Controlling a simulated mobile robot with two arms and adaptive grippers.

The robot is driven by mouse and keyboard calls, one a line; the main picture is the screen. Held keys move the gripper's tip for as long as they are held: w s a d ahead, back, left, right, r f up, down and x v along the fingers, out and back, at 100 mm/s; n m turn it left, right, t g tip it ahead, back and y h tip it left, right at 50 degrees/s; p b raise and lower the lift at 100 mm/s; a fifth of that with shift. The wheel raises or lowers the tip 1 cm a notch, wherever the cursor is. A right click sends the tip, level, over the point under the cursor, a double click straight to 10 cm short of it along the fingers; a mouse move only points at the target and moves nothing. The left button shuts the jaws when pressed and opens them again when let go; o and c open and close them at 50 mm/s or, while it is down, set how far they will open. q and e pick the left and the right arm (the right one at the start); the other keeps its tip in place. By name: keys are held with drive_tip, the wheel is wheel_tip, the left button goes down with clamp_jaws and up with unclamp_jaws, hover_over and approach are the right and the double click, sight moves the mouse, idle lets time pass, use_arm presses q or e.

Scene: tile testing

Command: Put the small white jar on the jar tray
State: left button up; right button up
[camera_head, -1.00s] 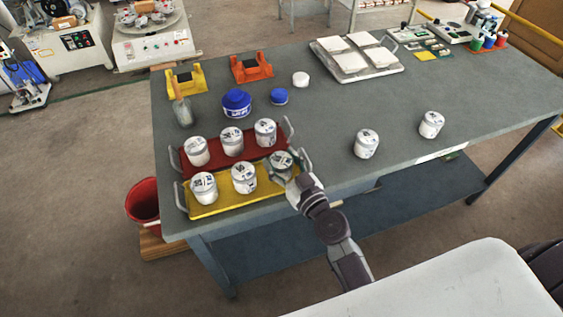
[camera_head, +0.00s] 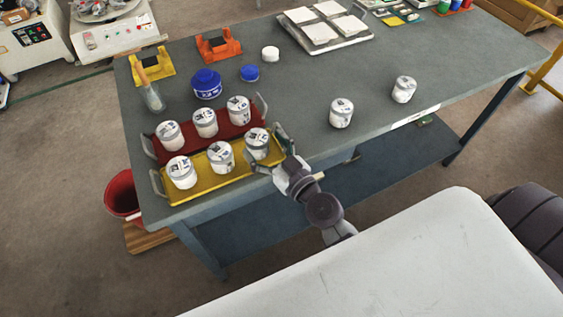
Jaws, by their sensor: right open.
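Small white jars stand on a yellow tray (camera_head: 208,187) and on a red tray (camera_head: 160,158) behind it, three on each. The rightmost white jar (camera_head: 256,144) on the yellow tray stands upright. Two more white jars stand on the bare table to the right, a nearer one (camera_head: 341,114) and a farther one (camera_head: 403,90). My left gripper is not in view.

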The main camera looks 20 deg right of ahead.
drive_tip(key=b+v, duration=0.2)
drive_tip(key=v, duration=0.6)
drive_tip(key=shift+s, duration=0.4)
drive_tip(key=s+d+f+g+h, duration=0.1)
drive_tip(key=s+f+g, duration=0.25)
drive_tip(key=f, duration=1.25)
drive_tip(key=s+f+g+h, duration=0.1)
drive_tip(key=s+f+g, duration=0.25)
drive_tip(key=f, duration=1.35)
drive_tip(key=s+d+f+g+h, duration=0.1)
drive_tip(key=s+f+g, duration=0.3)
drive_tip(key=s+f, duration=0.6)
drive_tip(key=s+d+f+g+h, duration=0.1)
drive_tip(key=s+d+f+g, duration=0.3)
drive_tip(key=s+f, duration=0.6)
drive_tip(key=s+g, duration=0.1)
drive_tip(key=s, duration=0.3)
drive_tip(key=shift+s+f+g, duration=0.3)
drive_tip(key=shift+f, duration=0.1)
